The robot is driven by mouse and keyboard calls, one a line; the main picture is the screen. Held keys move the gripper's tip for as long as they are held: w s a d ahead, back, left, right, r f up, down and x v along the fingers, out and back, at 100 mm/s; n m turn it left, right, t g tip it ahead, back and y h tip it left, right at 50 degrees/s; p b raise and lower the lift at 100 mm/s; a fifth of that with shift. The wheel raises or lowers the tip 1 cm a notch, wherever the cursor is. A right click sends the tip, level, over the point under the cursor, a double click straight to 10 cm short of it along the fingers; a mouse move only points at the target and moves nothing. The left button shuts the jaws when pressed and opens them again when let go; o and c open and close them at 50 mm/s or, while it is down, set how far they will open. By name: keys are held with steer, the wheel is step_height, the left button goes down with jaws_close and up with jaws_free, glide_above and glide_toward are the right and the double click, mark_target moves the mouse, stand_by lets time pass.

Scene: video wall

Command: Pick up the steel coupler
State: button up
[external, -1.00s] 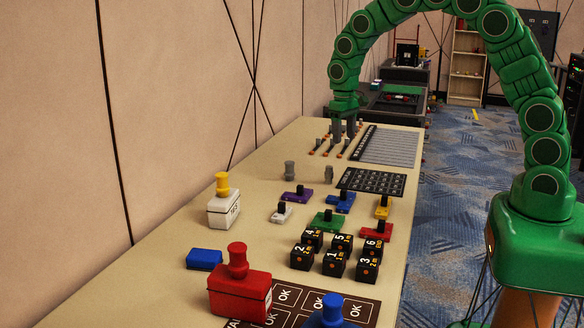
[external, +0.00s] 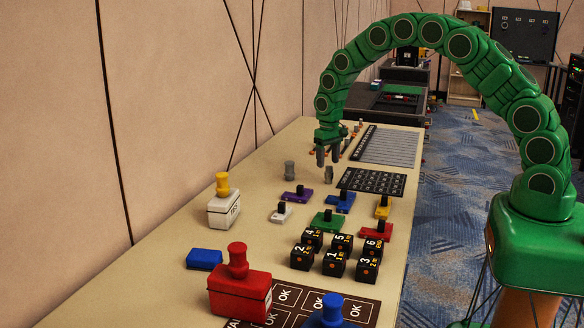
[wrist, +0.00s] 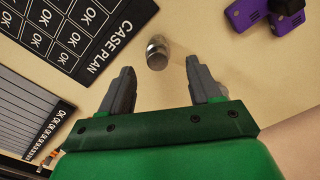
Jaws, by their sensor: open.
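Two small grey metal cylinders stand upright on the table in the external view, one at left (external: 289,170) and one at right (external: 328,174). I cannot tell by name which is the steel coupler. My gripper (external: 328,158) points down just above and behind the right cylinder. In the wrist view my gripper (wrist: 160,70) is open, with nothing between its fingers. A shiny grey cylinder (wrist: 158,52) lies just beyond the gap between the fingertips, apart from both.
A black case plan board (external: 372,181) lies right of the cylinders, with a striped board (external: 386,146) behind it. A purple block (external: 298,194), a blue block (external: 340,202) and several numbered black cubes (external: 335,263) stand nearer the camera. Bare table surrounds the cylinders.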

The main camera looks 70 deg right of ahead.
mark_target(333, 167)
steer(key=shift+s+a+f, duration=0.1)
steer(key=shift+s+f, duration=0.05)
steer(key=shift+f, duration=1.25)
steer(key=shift+s+f, duration=0.15)
steer(key=shift+f, duration=1.25)
steer(key=c, duration=1.1)
steer(key=shift+r, duration=0.1)
steer(key=shift+c, duration=0.2)
steer(key=shift+r, duration=0.6)
steer(key=s+a+r, duration=0.5)
steer(key=s+r, duration=0.6)
steer(key=s, duration=0.2)
steer(key=shift+r, duration=0.35)
